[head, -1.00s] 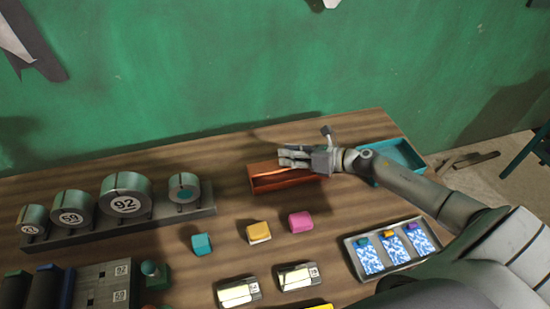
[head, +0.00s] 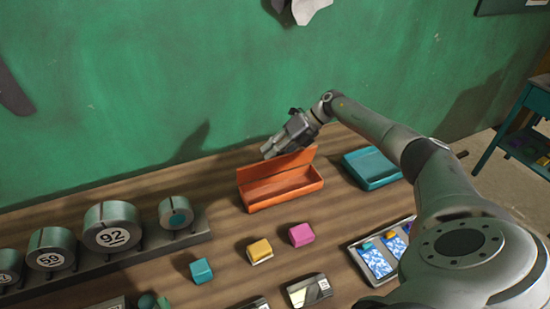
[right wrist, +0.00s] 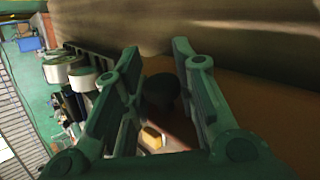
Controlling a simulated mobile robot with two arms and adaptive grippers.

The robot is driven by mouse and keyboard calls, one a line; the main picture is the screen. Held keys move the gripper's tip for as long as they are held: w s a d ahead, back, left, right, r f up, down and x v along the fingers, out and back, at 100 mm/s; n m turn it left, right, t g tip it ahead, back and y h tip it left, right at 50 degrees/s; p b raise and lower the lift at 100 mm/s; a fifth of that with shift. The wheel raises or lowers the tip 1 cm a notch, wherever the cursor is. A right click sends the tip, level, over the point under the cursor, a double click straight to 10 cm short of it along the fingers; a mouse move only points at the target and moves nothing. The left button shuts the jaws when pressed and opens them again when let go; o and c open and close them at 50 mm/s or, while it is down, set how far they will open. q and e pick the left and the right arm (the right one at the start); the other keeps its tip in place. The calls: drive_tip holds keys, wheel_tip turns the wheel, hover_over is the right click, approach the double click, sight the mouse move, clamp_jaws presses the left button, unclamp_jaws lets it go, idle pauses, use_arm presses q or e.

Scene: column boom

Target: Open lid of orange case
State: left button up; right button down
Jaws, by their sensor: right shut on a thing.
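The orange case (head: 313,186) sits on the wooden table, its inside showing and empty as far as I can see. Its lid (head: 270,164) stands up along the back edge, tilted backward. My right gripper (head: 272,148) is at the lid's top edge, behind the case, and is shut on the lid. In the right wrist view, the fingers (right wrist: 160,75) stand apart with a dark rounded shape between them, and a brown-orange surface, probably the lid, fills the right side. The exact contact is hard to see. My left gripper is not in view.
A teal case (head: 372,170) stands to the right. Teal, yellow (head: 260,250) and magenta (head: 301,234) blocks lie in front. A rack of numbered cylinders (head: 112,226) is at the left, and a tray of blue-patterned cards (head: 378,262) at the right. The green wall is behind.

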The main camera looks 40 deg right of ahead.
drive_tip(key=shift+w+d+f+m+g+b, duration=0.1)
drive_tip(key=shift+w+f+m+g+b, duration=0.1)
drive_tip(key=shift+w+m+g+b, duration=0.3)
idle(0.3)
drive_tip(key=c, duration=1.2)
unclamp_jaws()
drive_tip(key=v, duration=1.2)
drive_tip(key=shift+w+d, duration=0.15)
drive_tip(key=shift+f, duration=0.15)
